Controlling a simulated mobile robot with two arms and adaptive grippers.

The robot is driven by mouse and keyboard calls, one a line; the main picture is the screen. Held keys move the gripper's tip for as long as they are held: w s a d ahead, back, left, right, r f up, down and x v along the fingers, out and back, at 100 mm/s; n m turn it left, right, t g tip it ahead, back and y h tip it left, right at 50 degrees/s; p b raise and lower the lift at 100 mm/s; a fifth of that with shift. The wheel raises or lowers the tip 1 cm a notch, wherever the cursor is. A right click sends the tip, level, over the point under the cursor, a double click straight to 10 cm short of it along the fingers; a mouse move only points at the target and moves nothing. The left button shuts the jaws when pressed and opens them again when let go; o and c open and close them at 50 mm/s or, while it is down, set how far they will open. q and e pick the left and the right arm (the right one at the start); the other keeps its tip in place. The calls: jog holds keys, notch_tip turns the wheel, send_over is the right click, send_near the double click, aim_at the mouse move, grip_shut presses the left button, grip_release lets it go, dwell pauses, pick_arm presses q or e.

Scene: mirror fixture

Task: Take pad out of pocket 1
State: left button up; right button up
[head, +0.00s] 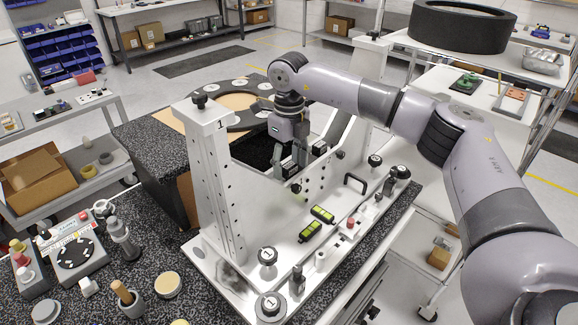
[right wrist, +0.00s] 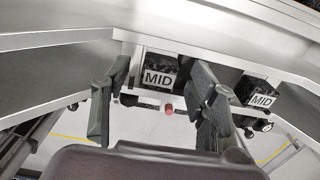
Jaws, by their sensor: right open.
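The white fixture (head: 212,165) stands on the speckled bench, with a tall upright marked 1. My right gripper (head: 292,167) is inside the frame of the fixture, fingers pointing down. In the right wrist view the gripper (right wrist: 158,98) is open, with nothing held between its fingers. A black block labelled MID (right wrist: 160,72) shows between the fingers, apart from them as far as I can tell. A second block labelled MID (right wrist: 262,98) sits right of the fingers. Which block is the pad in pocket 1 I cannot tell; no pocket number is readable. My left gripper is not in view.
A black ring plate (head: 236,98) lies behind the upright. Small parts crowd the bench at left.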

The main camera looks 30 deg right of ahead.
jog(key=shift+f, duration=0.25)
jog(key=shift+c, duration=0.5)
jog(key=c, duration=1.1)
jog(key=shift+r, duration=0.15)
jog(key=shift+c, duration=0.2)
